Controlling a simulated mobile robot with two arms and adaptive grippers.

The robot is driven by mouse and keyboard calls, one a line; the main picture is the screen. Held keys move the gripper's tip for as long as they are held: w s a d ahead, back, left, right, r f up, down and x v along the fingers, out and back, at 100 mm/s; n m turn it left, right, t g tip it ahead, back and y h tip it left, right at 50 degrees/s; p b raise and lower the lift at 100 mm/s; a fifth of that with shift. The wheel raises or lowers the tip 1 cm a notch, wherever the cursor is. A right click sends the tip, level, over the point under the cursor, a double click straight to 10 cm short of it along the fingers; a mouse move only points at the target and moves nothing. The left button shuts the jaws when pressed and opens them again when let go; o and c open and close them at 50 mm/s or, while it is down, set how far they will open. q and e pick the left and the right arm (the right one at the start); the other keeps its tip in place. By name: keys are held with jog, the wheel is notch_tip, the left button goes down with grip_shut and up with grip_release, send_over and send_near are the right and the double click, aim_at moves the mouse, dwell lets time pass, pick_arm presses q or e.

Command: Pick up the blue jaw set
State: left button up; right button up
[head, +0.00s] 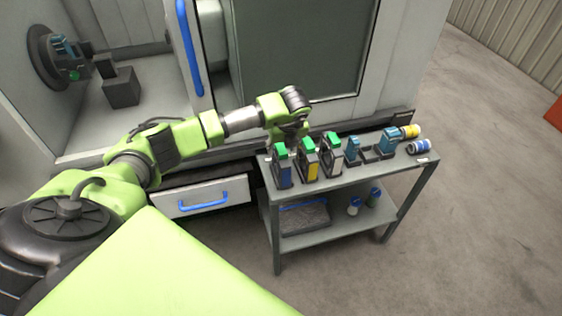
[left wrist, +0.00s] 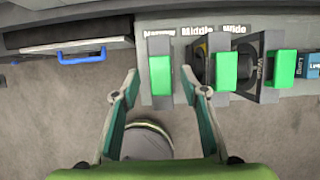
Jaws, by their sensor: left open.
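The blue jaw set (head: 284,174) stands upright at the left end of a row on the grey cart, with a green top and a blue front stripe. In the left wrist view, the leftmost green-topped set (left wrist: 160,76) stands by the label "Narrow"; its blue stripe does not show there. My left gripper (head: 287,133) is over the cart's back left edge, behind and above the blue set. In the left wrist view my left gripper (left wrist: 167,90) is open and empty, its fingertips apart to either side of the set's green top. My right gripper is out of view.
A yellow-striped set (head: 312,165) and a grey one (head: 332,155) stand close to the right. Teal-and-black parts (head: 356,148), a yellow roll (head: 410,131) and a blue-and-white roll (head: 419,146) follow. The machine's lower wall is close behind the cart. Floor in front is clear.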

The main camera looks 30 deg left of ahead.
pick_arm(q)
jog(key=shift+w+f, duration=0.1)
grip_shut()
jog(key=shift+r, duration=0.2)
